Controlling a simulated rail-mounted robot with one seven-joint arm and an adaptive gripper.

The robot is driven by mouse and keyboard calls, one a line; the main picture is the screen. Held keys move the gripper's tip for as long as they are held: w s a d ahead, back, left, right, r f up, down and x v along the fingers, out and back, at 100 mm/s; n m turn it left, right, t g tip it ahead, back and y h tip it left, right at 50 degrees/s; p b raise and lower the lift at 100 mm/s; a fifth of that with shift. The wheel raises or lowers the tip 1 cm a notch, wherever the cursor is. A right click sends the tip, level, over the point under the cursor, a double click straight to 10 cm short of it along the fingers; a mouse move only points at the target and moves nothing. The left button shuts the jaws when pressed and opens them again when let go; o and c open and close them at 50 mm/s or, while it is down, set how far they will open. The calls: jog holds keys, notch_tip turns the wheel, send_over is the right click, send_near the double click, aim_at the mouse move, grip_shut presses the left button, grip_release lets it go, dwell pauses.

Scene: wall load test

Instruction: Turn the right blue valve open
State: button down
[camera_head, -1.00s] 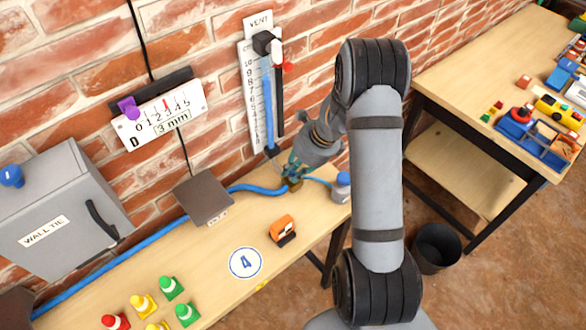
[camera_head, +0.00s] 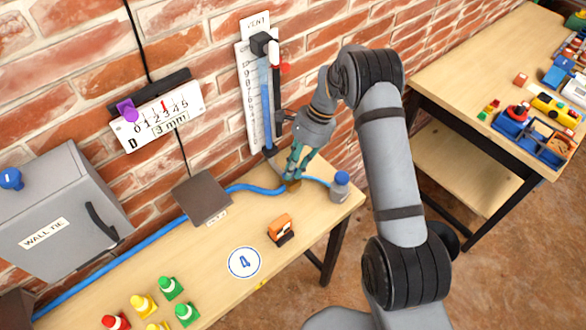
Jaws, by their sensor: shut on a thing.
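My gripper (camera_head: 294,171) points down at the blue hose on the wooden bench, near the wall. Its greenish fingers are shut on a small fitting with a brownish body (camera_head: 291,187), which I take to be the right blue valve. The fingers hide most of it, so its handle angle cannot be told. A clear gauge tube with a blue column (camera_head: 266,105) stands on the wall behind, under the VENT sign (camera_head: 256,24).
A dark box (camera_head: 203,196), an orange device (camera_head: 281,229) and a round "4" mark (camera_head: 244,262) are on the bench. Coloured cones (camera_head: 170,288) stand at front left. A grey WALL TIE cabinet (camera_head: 60,215) is at left. A second table (camera_head: 480,75) stands right.

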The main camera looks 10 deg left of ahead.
jog(key=shift+n+g+h, duration=0.3)
jog(key=shift+n, duration=0.7)
jog(key=shift+w+a, duration=0.1)
jog(key=c, duration=1.6)
grip_release()
jog(key=shift+r, duration=0.1)
jog(key=v, duration=0.7)
jog(key=shift+r, duration=0.2)
